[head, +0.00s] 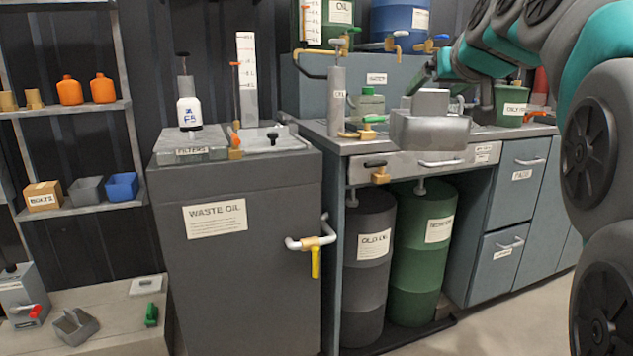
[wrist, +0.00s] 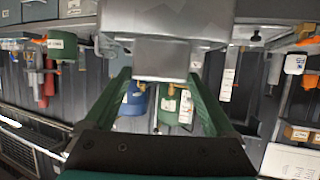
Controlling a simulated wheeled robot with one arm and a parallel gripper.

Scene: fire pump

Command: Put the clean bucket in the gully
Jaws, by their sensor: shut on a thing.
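My gripper (wrist: 160,78) is shut on the block-like upper part of a grey, tub-like thing (head: 430,130). It shows large at the top of the wrist view (wrist: 165,22), between and beyond my green fingers. In the head view it is at the front edge of the bench; I cannot tell whether it touches the bench. No label shows on it, so I cannot tell whether it is the clean bucket. A green bucket (head: 510,103) with a white label stands apart at the right back; its label is too small to read. I cannot make out a gully.
The bench (head: 550,128) carries a tall grey cylinder (head: 337,100) and a small green can (head: 371,103). A waste oil cabinet (head: 240,275) stands at left. An old oil drum (head: 367,285) and a green drum (head: 420,270) stand below. Clear floor (head: 510,320) lies in front.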

